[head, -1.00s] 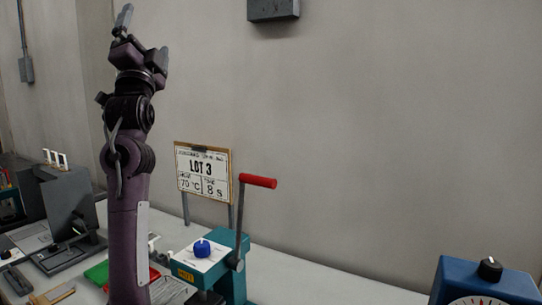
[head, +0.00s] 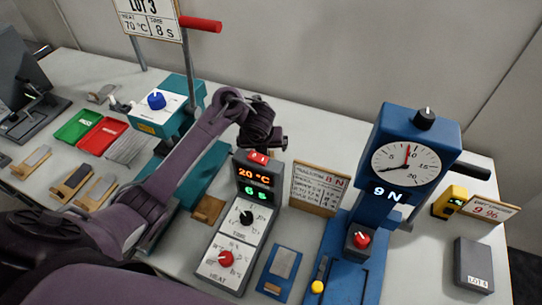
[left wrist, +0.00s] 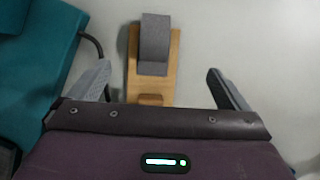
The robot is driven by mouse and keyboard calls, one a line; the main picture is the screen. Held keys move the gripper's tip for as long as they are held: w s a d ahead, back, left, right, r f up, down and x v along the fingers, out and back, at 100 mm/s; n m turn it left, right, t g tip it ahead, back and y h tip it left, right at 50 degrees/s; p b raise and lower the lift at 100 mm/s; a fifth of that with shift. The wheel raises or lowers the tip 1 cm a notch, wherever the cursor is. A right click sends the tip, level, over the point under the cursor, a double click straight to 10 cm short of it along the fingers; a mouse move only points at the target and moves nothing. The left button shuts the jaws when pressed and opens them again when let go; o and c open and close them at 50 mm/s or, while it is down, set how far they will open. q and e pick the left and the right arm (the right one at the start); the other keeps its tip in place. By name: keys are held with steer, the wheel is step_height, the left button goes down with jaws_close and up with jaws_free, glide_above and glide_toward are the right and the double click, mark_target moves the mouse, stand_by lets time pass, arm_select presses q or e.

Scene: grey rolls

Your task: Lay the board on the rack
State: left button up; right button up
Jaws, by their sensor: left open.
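My left gripper (head: 268,138) is in the head view above the table, between the teal press and the display box; its fingers are hard to make out there. In the left wrist view my left gripper (left wrist: 157,72) is open and empty. A wooden board (left wrist: 170,85) with a grey strip (left wrist: 155,38) on it lies between and beyond the fingertips, apart from them. In the head view a small wooden piece (head: 208,209) shows beside the press, partly hidden by my arm; I cannot tell whether it is the same board. A silver ribbed rack (head: 128,147) lies right of the red tray.
The teal press (head: 190,182) with its red-handled lever stands left of the gripper. A display box (head: 240,215), a sign (head: 318,188) and a blue dial tester (head: 412,150) stand to the right. Green (head: 78,126) and red (head: 103,135) trays and more wooden boards (head: 73,181) lie left.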

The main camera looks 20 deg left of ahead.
arm_select(q)
steer(key=shift+s+a+f, duration=0.25)
steer(key=shift+a+f, duration=0.15)
steer(key=shift+f, duration=0.3)
steer(key=shift+f+b, duration=0.3)
steer(key=shift+b, duration=0.25)
steer(key=shift+w+d+f, duration=0.1)
steer(key=shift+w+f, duration=0.1)
steer(key=shift+f, duration=0.3)
steer(key=b+x, duration=0.1)
steer(key=x, duration=0.3)
steer(key=shift+w+f+b, duration=0.25)
steer(key=shift+f+b, duration=0.05)
steer(key=shift+a, duration=0.25)
steer(key=shift+c, duration=0.7)
steer(key=c, duration=0.9)
steer(key=shift+c, duration=0.6)
arm_select(e)
steer(key=f, duration=0.3)
steer(key=shift+s+d, duration=0.2)
steer(key=shift+s, duration=0.05)
arm_select(q)
steer(key=shift+r, duration=0.1)
